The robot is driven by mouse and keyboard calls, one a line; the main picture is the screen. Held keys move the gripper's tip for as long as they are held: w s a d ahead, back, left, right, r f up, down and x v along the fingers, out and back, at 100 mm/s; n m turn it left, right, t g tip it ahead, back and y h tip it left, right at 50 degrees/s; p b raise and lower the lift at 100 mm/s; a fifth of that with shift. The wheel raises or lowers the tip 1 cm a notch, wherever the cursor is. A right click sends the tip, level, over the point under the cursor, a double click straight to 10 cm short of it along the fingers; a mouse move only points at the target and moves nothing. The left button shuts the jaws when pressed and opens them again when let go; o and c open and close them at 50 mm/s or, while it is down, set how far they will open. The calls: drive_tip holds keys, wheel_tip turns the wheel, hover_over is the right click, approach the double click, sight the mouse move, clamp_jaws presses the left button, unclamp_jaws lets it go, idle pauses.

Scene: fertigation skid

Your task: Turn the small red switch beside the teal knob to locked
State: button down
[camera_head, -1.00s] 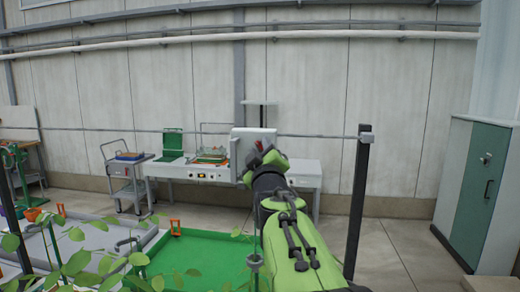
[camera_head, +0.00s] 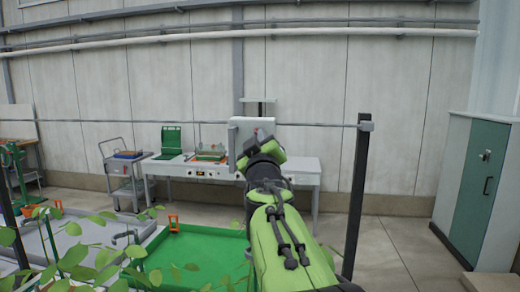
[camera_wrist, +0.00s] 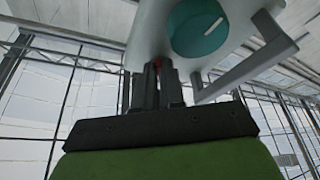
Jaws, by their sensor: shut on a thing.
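A pale housing (camera_head: 238,127) stands beyond the arm in the head view. In the wrist view it hangs at the top (camera_wrist: 152,30) and carries the round teal knob (camera_wrist: 197,27) with a white pointer line. My gripper (camera_wrist: 155,66) is just below and left of the knob, its dark fingers closed together at the housing's lower part. In the head view my gripper (camera_head: 258,140) is up against the housing.
A grey lever-like bracket (camera_wrist: 250,65) juts from the housing right of the fingers. In the head view a thin rail (camera_head: 320,125) runs to a dark post (camera_head: 357,195) right of my arm. A green tray (camera_head: 205,250) and leafy plants (camera_head: 75,255) lie low left.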

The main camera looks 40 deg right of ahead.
drive_tip(key=shift+w+a+r+m+g+h+b, duration=0.15)
drive_tip(key=shift+m+g+h+b, duration=0.8)
drive_tip(key=shift+m, duration=2.8)
drive_tip(key=shift+w+a+f+m+g+h+b, duration=0.2)
drive_tip(key=shift+m+g+h, duration=0.85)
drive_tip(key=shift+m+g, duration=1.8)
drive_tip(key=shift+w+a+r+m+g+h+b, duration=0.25)
drive_tip(key=shift+m+g+h+b, duration=0.6)
drive_tip(key=shift+m, duration=3.75)
drive_tip(key=shift+d+f, duration=0.1)
drive_tip(key=c, duration=1.2)
unclamp_jaws()
drive_tip(key=shift+c, duration=0.2)
